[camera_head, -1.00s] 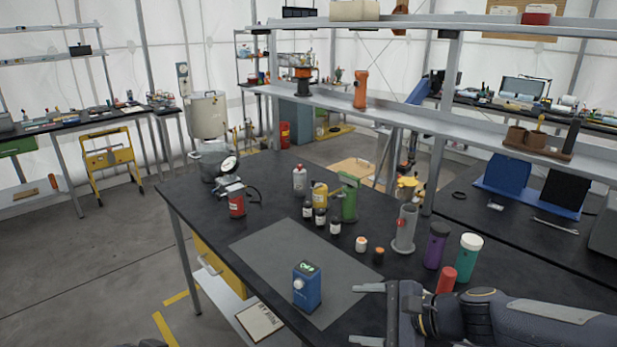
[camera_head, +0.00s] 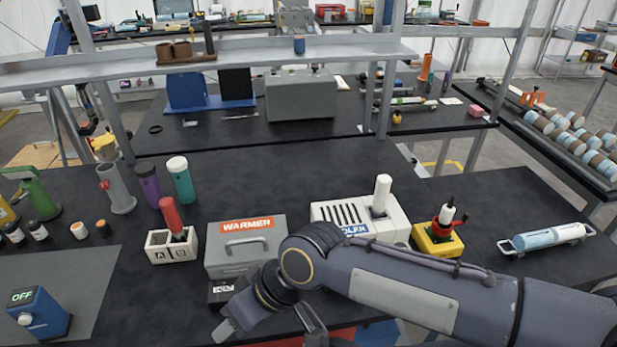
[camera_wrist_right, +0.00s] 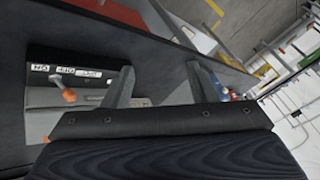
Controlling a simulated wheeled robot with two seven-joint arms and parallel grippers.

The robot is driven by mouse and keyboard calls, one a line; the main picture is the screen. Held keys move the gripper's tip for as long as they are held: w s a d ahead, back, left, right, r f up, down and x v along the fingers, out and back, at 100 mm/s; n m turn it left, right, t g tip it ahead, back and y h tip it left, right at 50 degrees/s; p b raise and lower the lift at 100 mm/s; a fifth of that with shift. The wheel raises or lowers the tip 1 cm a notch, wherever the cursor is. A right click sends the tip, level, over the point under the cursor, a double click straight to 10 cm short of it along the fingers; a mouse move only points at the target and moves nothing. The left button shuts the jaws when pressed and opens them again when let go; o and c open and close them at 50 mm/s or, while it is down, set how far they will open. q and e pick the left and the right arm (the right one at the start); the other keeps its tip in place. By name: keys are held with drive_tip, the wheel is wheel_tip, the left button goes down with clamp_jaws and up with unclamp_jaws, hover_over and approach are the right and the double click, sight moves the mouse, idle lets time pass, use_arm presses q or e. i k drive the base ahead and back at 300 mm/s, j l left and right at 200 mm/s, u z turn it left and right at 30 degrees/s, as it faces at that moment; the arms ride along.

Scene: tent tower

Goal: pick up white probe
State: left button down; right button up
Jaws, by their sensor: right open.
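A white cylinder (camera_head: 382,193), which looks like the white probe, stands upright in a slot of the white cooler box (camera_head: 401,231), right of centre in the head view. Its lower end is hidden in the slot. My right gripper (camera_head: 270,331) is at the bottom of the head view, left of and nearer than the white probe, with its jaws open and apart from it. In the right wrist view the two fingers (camera_wrist_right: 159,84) stand apart with nothing between them. The white probe cannot be made out there. My left gripper is not in view.
A grey warmer box (camera_head: 245,250) stands just beyond my right gripper. A red cylinder (camera_head: 170,215) stands in a white holder (camera_head: 158,250) left of it. A yellow device (camera_head: 437,244) is right of the cooler. Bare black tabletop (camera_head: 290,172) lies behind these.

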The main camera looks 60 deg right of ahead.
sight(384, 181)
drive_tip(key=z, duration=2.5)
drive_tip(key=u, duration=0.8)
drive_tip(key=l+u, duration=0.3)
drive_tip(key=u, duration=0.15)
drive_tip(key=l+u, duration=0.25)
drive_tip(key=u, duration=0.2)
drive_tip(key=k+l+u, duration=0.1)
drive_tip(key=l+u, duration=0.15)
drive_tip(key=u, duration=0.2)
drive_tip(key=k+l+u, duration=0.15)
drive_tip(key=u, duration=0.35)
drive_tip(key=k+l+u, duration=0.4)
drive_tip(key=k+l, duration=0.5)
drive_tip(key=i+l, duration=0.15)
drive_tip(key=i, duration=0.1)
